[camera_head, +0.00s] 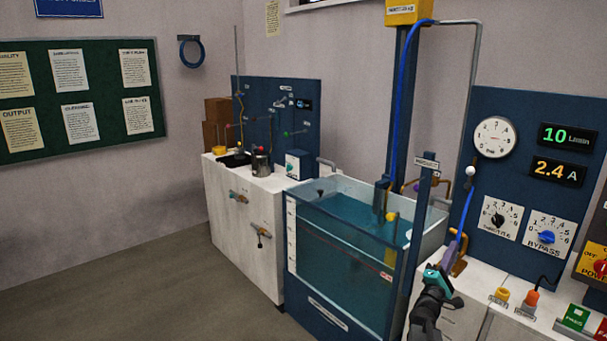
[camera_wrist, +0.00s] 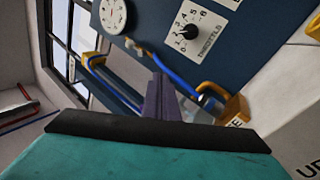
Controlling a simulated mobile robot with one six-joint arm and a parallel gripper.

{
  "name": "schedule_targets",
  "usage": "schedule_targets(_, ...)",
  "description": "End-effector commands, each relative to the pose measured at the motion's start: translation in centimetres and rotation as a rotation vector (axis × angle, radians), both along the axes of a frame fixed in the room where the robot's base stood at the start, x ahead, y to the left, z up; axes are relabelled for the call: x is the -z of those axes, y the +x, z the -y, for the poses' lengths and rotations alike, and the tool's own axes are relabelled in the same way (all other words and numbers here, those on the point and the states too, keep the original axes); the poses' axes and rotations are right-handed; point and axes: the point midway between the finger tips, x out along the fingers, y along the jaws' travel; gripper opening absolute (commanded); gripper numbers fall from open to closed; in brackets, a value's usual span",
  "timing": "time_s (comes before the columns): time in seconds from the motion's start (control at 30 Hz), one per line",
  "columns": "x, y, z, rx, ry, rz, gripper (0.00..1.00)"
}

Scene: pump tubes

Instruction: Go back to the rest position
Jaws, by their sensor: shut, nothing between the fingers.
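My gripper (camera_head: 456,238) is at the lower right of the head view, a teal and black body with purple fingers pointing up. The fingers are closed together with nothing visible between them. They also show in the wrist view (camera_wrist: 158,85), purple and pressed together. A yellow-orange bracket (camera_head: 460,266) stands close beside the fingers.
A glass-sided water tank (camera_head: 340,255) stands left of my gripper, with a blue post (camera_head: 419,230) close by. The blue gauge panel (camera_head: 510,185) reads 10 L/min and 2.4 A. Green PASS and red buttons sit lower right. The floor at left is clear.

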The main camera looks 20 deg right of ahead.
Motion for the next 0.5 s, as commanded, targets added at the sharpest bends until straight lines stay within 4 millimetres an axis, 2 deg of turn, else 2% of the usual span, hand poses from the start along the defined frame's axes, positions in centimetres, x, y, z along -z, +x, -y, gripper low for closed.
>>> schedule_targets(0.03,1.6,1.6,-1.9,-0.039,0.021,-0.022,0.00)
schedule_targets(0.2,6.3,6.0,-7.4,-0.162,0.097,-0.087,0.00)
schedule_targets(0.5,15.5,11.6,-17.8,-0.387,0.278,-0.205,0.00)
